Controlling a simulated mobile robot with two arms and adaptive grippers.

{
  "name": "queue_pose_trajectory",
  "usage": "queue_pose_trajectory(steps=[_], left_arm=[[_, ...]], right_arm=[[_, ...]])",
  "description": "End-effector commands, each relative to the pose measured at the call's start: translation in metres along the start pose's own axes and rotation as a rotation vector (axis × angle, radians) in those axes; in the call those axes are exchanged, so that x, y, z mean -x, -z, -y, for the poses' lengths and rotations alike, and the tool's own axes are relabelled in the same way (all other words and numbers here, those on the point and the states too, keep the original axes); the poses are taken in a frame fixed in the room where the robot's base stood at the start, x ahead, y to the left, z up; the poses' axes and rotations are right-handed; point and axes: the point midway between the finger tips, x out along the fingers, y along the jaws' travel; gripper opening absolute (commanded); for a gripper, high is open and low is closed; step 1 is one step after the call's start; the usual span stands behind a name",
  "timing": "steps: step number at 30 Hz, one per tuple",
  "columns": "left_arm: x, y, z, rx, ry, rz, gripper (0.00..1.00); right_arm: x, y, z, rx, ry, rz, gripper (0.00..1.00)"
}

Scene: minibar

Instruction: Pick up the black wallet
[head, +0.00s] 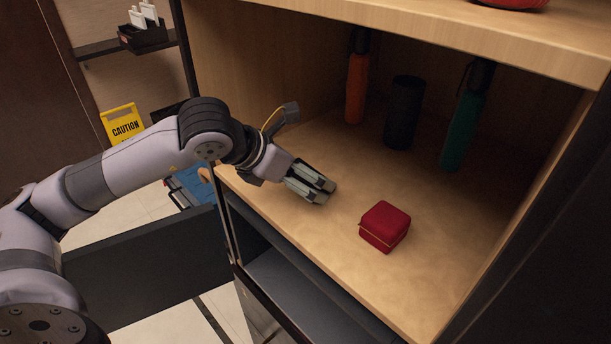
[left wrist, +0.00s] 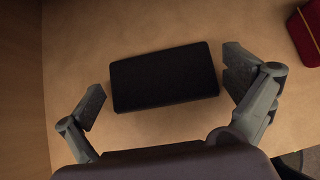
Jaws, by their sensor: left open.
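The black wallet (left wrist: 165,78) lies flat on the wooden shelf in the left wrist view, a dark rectangle. It sits between the two spread fingers of my left gripper (left wrist: 164,97), with a gap on each side. In the head view my left gripper (head: 318,191) is over the shelf, near its left front edge, and I cannot make out the wallet there; the gripper and arm hide that spot. My left gripper is open and holds nothing. My right gripper is not in view.
A red box (head: 384,226) stands on the wooden shelf (head: 345,275), right of my gripper. An orange bottle (head: 356,88), a black cylinder (head: 403,112) and a green bottle (head: 464,125) stand farther back.

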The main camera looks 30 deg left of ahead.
Motion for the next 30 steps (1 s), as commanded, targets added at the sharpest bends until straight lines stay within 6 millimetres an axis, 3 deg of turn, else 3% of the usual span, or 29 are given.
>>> queue_pose_trajectory(steps=[2,19,30], left_arm=[[0.0001,0.0002,0.0000,0.000,0.000,0.000,1.00],[0.0004,0.0003,0.0001,0.000,0.000,-0.001,0.62],[0.0051,-0.0053,-0.0003,0.001,-0.001,0.001,0.62]], right_arm=[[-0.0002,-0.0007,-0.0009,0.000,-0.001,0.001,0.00],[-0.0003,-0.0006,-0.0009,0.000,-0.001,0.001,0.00],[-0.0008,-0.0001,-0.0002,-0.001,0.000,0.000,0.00]])
